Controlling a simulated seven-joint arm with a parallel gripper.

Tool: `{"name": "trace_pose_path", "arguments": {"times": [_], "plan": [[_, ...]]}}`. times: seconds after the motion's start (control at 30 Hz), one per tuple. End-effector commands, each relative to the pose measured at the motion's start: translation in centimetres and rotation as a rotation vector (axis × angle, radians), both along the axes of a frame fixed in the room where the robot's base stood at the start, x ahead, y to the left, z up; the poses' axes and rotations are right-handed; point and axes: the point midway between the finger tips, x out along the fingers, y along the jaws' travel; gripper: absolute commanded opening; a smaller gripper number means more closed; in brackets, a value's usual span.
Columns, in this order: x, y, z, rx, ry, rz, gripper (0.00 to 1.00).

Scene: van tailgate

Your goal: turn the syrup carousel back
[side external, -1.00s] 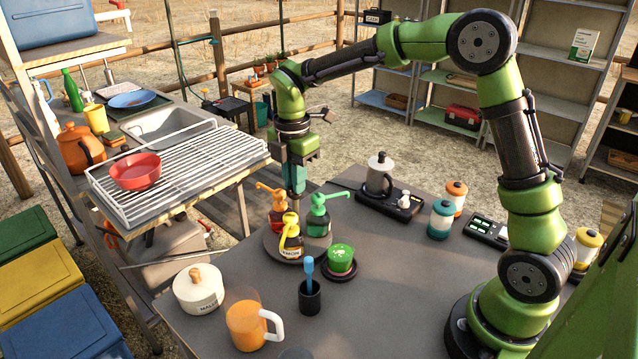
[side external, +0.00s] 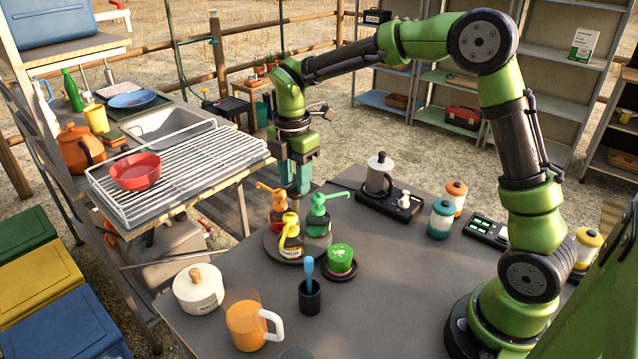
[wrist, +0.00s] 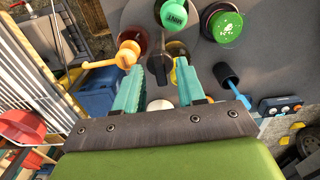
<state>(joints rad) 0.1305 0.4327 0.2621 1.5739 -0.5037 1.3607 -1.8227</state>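The syrup carousel (side external: 272,243) is a round grey turntable on the dark table. In the wrist view the orange pump (wrist: 126,56) and the green pump (wrist: 173,14), marked mint, lie beyond my fingers. My gripper (side external: 293,192) points down just above and behind the bottles. Its two teal fingers are apart.
A black cup with a blue tool (side external: 310,296), an orange mug (side external: 246,322) and a white jar (side external: 198,290) stand in front. A wire rack (side external: 195,165) is at left.

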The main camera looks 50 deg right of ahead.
Motion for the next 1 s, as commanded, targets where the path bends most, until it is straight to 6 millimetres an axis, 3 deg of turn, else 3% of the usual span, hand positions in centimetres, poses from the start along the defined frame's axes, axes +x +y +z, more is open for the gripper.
{"name": "trace_pose_path", "arguments": {"times": [0.17, 0.63, 0.8, 1.0], "plan": [[0.1, 0.0, 2.9, 0.000, -0.007, 0.000, 0.39], [0.1, 0.0, 13.8, 0.000, -0.007, 0.000, 0.39], [0.1, 0.0, 15.8, -0.001, -0.004, 0.000, 0.39], [0.0, 0.0, 16.5, 0.000, -0.002, 0.000, 0.39]]}}
